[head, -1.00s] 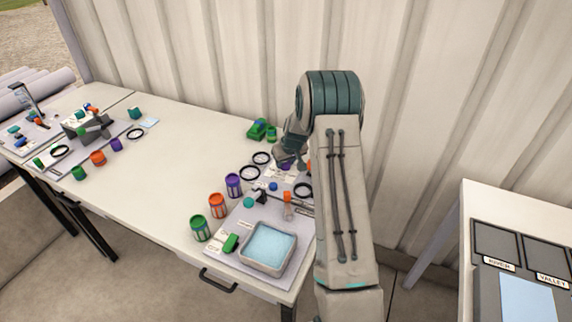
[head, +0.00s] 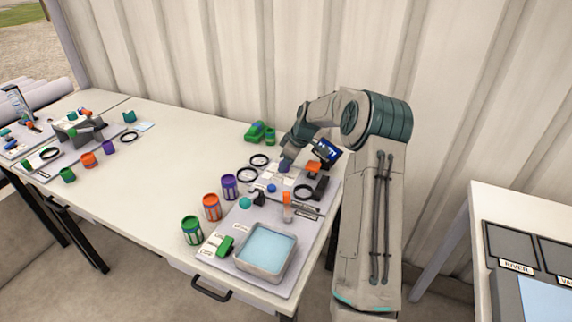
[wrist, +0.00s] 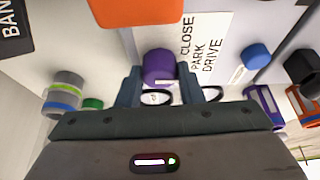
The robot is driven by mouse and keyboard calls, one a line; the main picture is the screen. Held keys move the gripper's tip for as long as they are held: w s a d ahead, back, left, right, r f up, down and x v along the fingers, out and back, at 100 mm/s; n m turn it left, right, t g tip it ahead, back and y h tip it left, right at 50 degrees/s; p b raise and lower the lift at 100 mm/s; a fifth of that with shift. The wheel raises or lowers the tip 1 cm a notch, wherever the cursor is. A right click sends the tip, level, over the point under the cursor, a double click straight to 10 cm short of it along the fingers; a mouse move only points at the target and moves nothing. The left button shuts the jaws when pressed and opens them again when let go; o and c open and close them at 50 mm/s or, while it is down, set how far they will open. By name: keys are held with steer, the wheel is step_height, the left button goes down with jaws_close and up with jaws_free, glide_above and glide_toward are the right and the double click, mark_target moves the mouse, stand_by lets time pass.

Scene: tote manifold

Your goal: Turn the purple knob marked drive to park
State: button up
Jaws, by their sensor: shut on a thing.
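The purple knob (wrist: 159,64) stands between the two fingers of my gripper (wrist: 160,75) in the wrist view. The fingers are shut on its sides. A white label reading CLOSE, PARK, DRIVE (wrist: 200,48) lies just right of the knob. A pale mark shows at the knob's near edge; which word it points to I cannot tell.
An orange part (wrist: 135,10) is close above the knob in the wrist view, and a blue knob (wrist: 256,56) is to its right. Black rings (head: 247,175) lie nearby. Purple, orange and green canisters (head: 211,207) stand in front, beside a water tray (head: 266,248). The table's middle left is clear.

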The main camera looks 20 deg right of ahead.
steer(key=shift+n, duration=0.4)
steer(key=o, duration=1)
steer(key=shift+r, duration=0.1)
steer(key=v, duration=1.3)
steer(key=shift+d+r+b, duration=0.25)
steer(key=shift+d+b, duration=0.05)
